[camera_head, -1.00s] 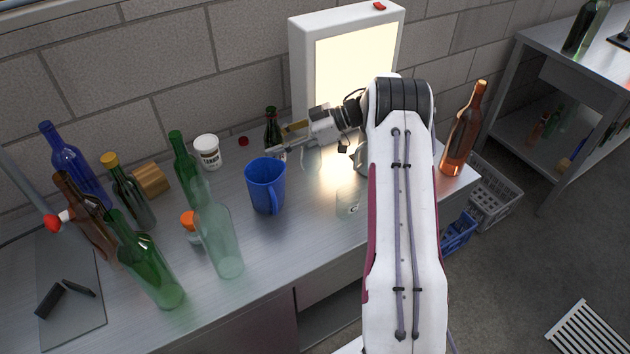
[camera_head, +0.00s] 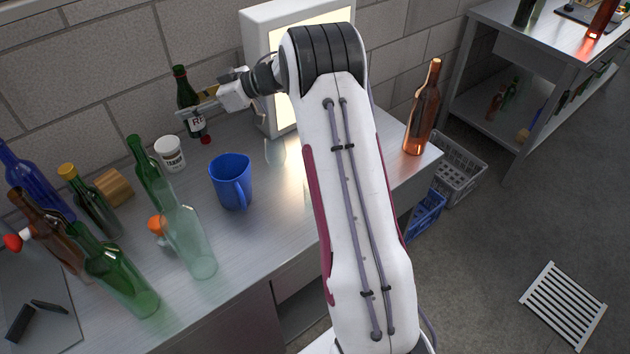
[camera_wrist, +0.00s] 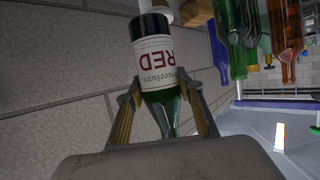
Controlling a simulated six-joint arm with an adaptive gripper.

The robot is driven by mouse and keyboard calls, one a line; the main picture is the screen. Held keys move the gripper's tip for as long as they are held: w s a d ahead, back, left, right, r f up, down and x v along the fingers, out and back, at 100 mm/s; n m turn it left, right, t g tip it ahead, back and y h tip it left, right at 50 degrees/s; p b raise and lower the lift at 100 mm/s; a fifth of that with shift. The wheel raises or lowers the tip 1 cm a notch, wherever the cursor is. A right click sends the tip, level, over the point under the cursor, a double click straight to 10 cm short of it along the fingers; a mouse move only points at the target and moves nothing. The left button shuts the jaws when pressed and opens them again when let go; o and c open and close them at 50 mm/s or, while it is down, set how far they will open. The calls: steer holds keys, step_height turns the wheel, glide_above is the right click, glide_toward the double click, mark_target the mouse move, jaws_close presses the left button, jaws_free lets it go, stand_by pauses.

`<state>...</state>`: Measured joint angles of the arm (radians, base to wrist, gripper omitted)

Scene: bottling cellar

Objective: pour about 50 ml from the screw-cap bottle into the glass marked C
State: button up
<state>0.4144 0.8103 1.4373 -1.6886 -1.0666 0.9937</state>
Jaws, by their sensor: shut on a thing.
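My gripper (camera_head: 190,113) is shut on a dark green bottle (camera_head: 181,80) with a white label, held nearly upright near the back wall. In the wrist view, the bottle (camera_wrist: 157,52) lies between both fingers and its label reads "RED" upside down. A small red cap (camera_head: 205,140) shows just below the bottle in the head view. A clear glass (camera_head: 275,151) stands by the light box, left of my arm; I cannot read a mark on it. The glass marked C is hidden behind my arm.
A blue jug (camera_head: 231,180) and a white jar (camera_head: 171,153) stand below the held bottle. A pale clear bottle (camera_head: 188,240) and several coloured bottles crowd the left. The light box (camera_head: 262,45) is behind my arm. An amber bottle (camera_head: 422,110) stands at the right edge.

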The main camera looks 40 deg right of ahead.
steer(key=shift+a+r+m+t+h, duration=1.7)
steer(key=shift+a+r+m+h, duration=0.9)
steer(key=shift+a+r, duration=0.85)
steer(key=s+d+r+m+g+h, duration=0.1)
steer(key=s+d+m+g+h, duration=0.2)
steer(key=d+m+h, duration=0.65)
steer(key=s+d+r+m+g+h, duration=0.25)
steer(key=d+m+h, duration=0.4)
steer(key=d, duration=0.55)
steer(key=s+d+f+m+g, duration=0.2)
steer(key=s+f+m+g, duration=0.9)
steer(key=s+f+g, duration=0.2)
steer(key=shift+s+d+f+h, duration=0.3)
steer(key=shift+s+f, duration=0.2)
